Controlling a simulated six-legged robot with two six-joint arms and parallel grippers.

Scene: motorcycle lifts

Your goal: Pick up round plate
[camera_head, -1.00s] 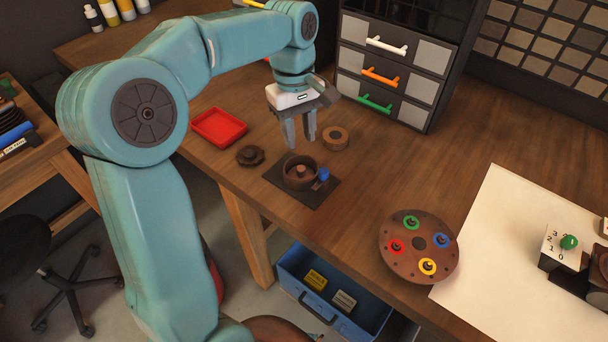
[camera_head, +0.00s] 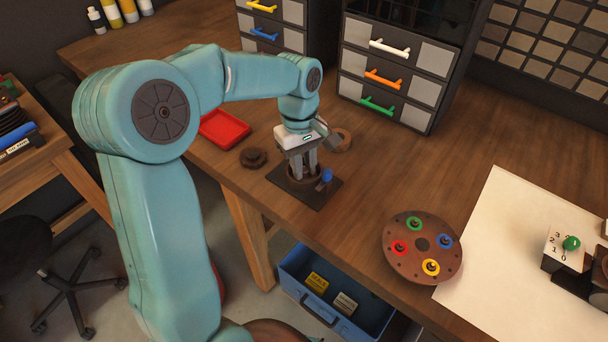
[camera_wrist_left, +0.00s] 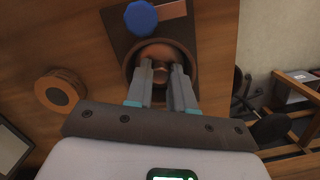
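A brown round holder (camera_head: 290,181) with a raised rim sits on a dark square mat (camera_head: 318,203), with a blue knob (camera_head: 327,175) beside it. In the left wrist view the round holder (camera_wrist_left: 160,51) shows a round plate with a small central knob (camera_wrist_left: 160,71) inside. My left gripper (camera_head: 305,172) points down into the holder; in the left wrist view its fingers (camera_wrist_left: 160,88) stand apart on either side of the central knob, with a gap between them. Whether they touch the knob cannot be told. My right gripper is not in view.
A red tray (camera_head: 222,128), a dark scalloped knob (camera_head: 253,157) and a brown ring (camera_head: 343,140) are close by. A brown disc with coloured rings (camera_head: 421,270) lies right, near a white sheet (camera_head: 490,270). Drawer units (camera_head: 415,90) stand behind. The table's centre is clear.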

